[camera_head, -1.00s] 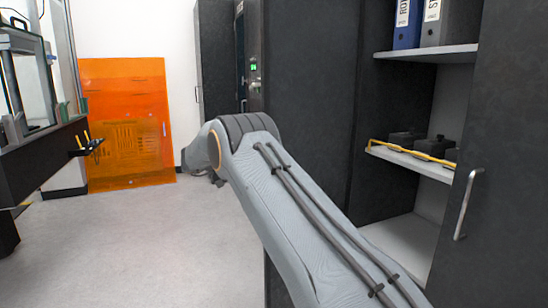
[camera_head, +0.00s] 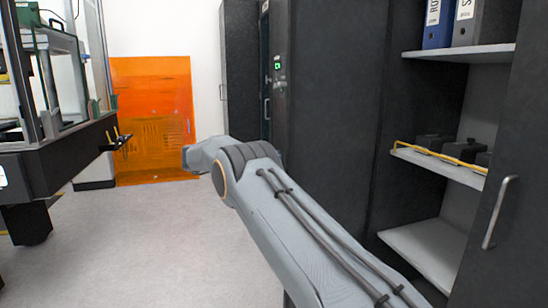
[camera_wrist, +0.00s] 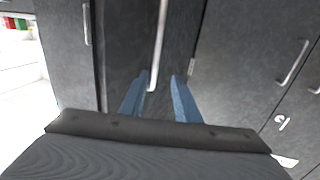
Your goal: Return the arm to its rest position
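My arm (camera_head: 285,225) stretches from the lower right of the head view toward the middle, with its elbow raised and its far end pointing away to the left. My gripper is hidden in the head view. In the wrist view my gripper (camera_wrist: 158,88) shows two blue fingers standing apart, with nothing between them but the dark cabinet front behind. The fingers are open and empty. A long metal door handle (camera_wrist: 158,40) runs down behind the fingers; I cannot tell how far off it is.
An open dark cabinet at right holds binders (camera_head: 437,22) and dark blocks behind a yellow-edged shelf (camera_head: 440,165). Its open door (camera_head: 505,200) stands at far right. A dark bench (camera_head: 60,165) stands at left, an orange panel (camera_head: 153,120) behind. Grey floor (camera_head: 130,250) between is clear.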

